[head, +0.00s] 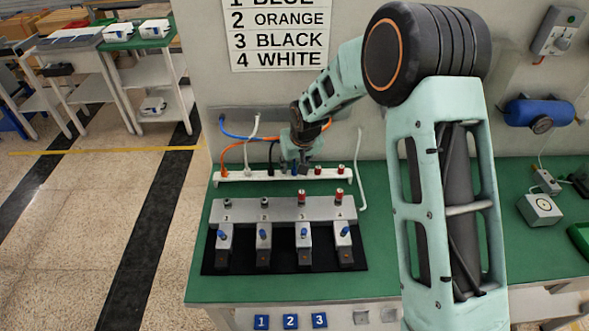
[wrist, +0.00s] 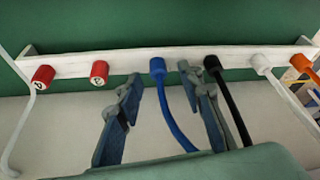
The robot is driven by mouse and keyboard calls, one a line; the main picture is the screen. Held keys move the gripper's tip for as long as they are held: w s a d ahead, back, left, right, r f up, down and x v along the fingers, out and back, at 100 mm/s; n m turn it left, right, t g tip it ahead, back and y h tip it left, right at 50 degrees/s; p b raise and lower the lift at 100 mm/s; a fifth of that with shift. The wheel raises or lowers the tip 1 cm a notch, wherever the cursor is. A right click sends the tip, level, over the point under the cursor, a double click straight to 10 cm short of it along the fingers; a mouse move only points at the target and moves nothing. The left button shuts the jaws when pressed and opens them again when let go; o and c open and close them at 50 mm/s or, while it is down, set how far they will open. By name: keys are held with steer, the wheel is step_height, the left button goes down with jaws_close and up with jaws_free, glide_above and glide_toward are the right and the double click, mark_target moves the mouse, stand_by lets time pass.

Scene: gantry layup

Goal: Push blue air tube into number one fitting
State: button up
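The blue air tube (wrist: 172,112) stands with its blue end (wrist: 157,66) in the white rack (wrist: 125,62). In the head view its upper run (head: 234,133) comes from the wall behind my arm. My gripper (wrist: 158,80) is open, one finger on each side of the blue tube; I cannot tell whether either touches it. The black tube (wrist: 228,100) is close beside the right finger. A grey block (head: 252,211) with a row of fittings stands in front of the rack in the head view; its small numerals are too blurred to read surely. Two fittings carry red caps (head: 301,197).
A white tube (wrist: 290,95) and an orange tube (wrist: 306,68) sit right of the black one in the wrist view, and two red caps (wrist: 70,72) sit left. Blue-handled valves (head: 263,236) line the block's front. Blue number plates (head: 290,322) lie at the table's front.

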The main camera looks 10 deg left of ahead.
steer(key=shift+c, duration=0.2)
jaws_close()
stand_by(0.3)
